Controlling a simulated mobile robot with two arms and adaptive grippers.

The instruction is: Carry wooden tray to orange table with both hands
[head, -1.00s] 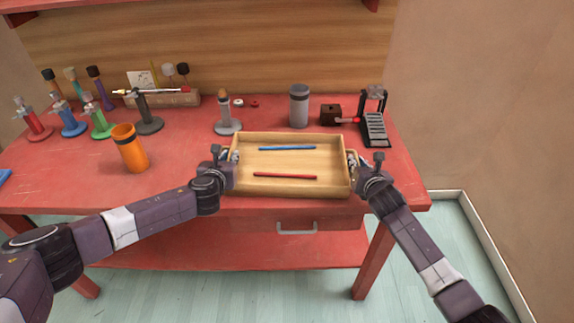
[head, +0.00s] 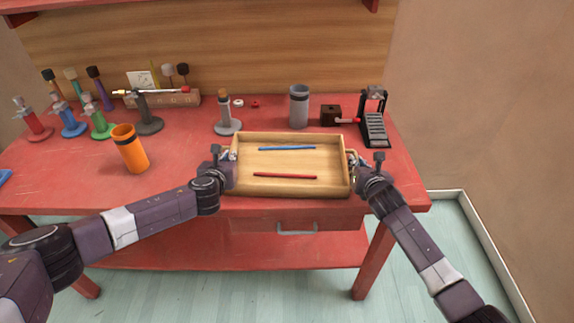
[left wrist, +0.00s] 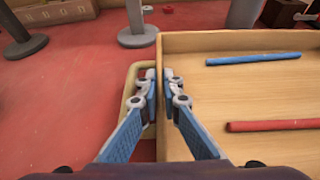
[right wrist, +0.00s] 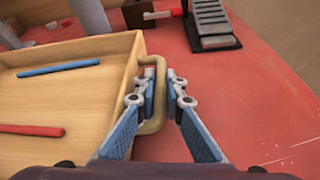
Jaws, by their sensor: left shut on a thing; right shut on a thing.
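The wooden tray (head: 290,189) is a shallow, light-wood box with a looped handle at each end. It stands level on or just above the red table's front part; I cannot tell which. A blue stick (head: 287,148) and a red stick (head: 285,175) lie in it. My left gripper (left wrist: 160,88) is shut on the tray's left wall, one finger inside the tray and one between the wall and the handle (left wrist: 130,76). My right gripper (right wrist: 159,92) is shut on the right handle (right wrist: 154,122). No orange table shows.
The red table (head: 85,175) holds an orange cup (head: 130,150) left of the tray. Behind the tray are a grey stand (head: 226,116), a grey cylinder (head: 299,108) and a black pedal-like device (head: 375,125). Several coloured stands crowd the back left. Floor (head: 410,270) shows in front.

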